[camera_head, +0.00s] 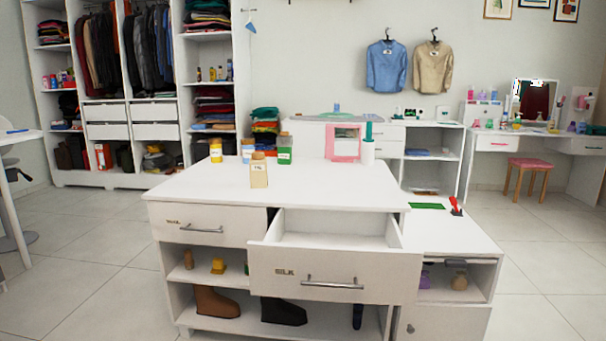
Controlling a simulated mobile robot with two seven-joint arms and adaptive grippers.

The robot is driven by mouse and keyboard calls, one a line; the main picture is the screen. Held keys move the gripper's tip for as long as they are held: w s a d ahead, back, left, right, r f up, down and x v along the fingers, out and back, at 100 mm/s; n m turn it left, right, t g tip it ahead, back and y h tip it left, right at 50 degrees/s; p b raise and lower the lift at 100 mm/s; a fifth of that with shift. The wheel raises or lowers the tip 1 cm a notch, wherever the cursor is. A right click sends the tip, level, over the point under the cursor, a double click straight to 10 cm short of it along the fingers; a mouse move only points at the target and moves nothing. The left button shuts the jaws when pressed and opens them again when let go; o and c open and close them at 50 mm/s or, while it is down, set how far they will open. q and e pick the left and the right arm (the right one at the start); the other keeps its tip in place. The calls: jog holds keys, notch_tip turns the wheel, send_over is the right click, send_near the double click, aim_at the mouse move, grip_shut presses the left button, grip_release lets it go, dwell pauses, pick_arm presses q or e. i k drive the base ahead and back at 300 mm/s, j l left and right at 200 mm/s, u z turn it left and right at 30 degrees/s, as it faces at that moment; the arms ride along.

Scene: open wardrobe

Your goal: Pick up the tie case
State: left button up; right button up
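I cannot pick out a tie case for certain. The white island (205,182) stands in front of me, and its right drawer (334,275) is pulled out. The visible part of the drawer's inside looks empty, and its near bottom is hidden behind the drawer front. A flat green item (427,206) lies on the lower side top at the right, and a red item (455,205) stands near it. Neither my left nor my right gripper is in view.
On the island top stand a yellow jar (216,151), a beige bottle (259,172), a green container (285,150) and a pink-framed box (343,145). Boots (216,302) sit on the low shelf. The open drawer sticks out toward me.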

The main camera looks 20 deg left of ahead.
aim_at(259, 172)
jog(key=j+z, duration=0.15)
jog(key=z, duration=1.45)
jog(key=k+j, duration=0.1)
jog(key=j, duration=0.45)
jog(key=k+j, duration=0.1)
jog(key=j, duration=0.45)
jog(key=k+j, duration=0.1)
jog(key=j, duration=1.05)
jog(key=k+j, duration=0.15)
jog(key=j, duration=0.4)
jog(key=k+j, duration=0.1)
jog(key=j, duration=0.45)
jog(key=z, duration=0.05)
